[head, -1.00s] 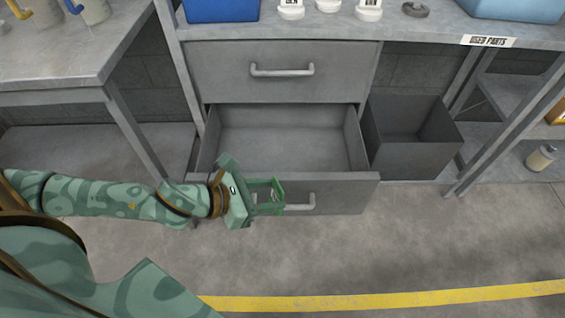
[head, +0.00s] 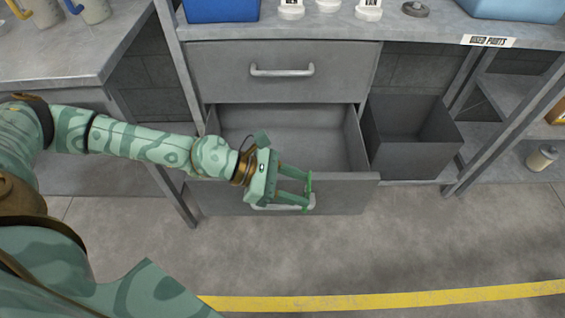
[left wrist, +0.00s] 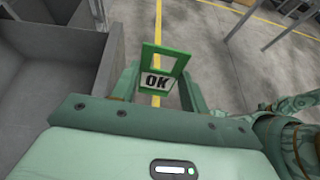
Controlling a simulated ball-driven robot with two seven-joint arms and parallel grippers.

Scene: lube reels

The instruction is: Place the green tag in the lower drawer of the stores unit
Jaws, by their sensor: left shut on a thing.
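The green tag (left wrist: 160,75) is a green frame with a white "OK" label, seen between the fingers in the left wrist view. In the head view the tag (head: 309,190) shows edge-on as a thin green strip at the fingertips. My left gripper (head: 306,193) is shut on it, in front of the lower drawer's front and handle. The lower drawer (head: 355,140) of the stores unit is pulled open and its visible inside looks empty. The upper drawer (head: 220,70) is shut. My right gripper is not in view.
A dark open bin (head: 412,158) stands right of the drawer. The bench top above holds a blue bin (head: 220,8), white labelled pieces and a light blue bin (head: 515,8). A table (head: 60,65) stands at left. The floor in front is clear.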

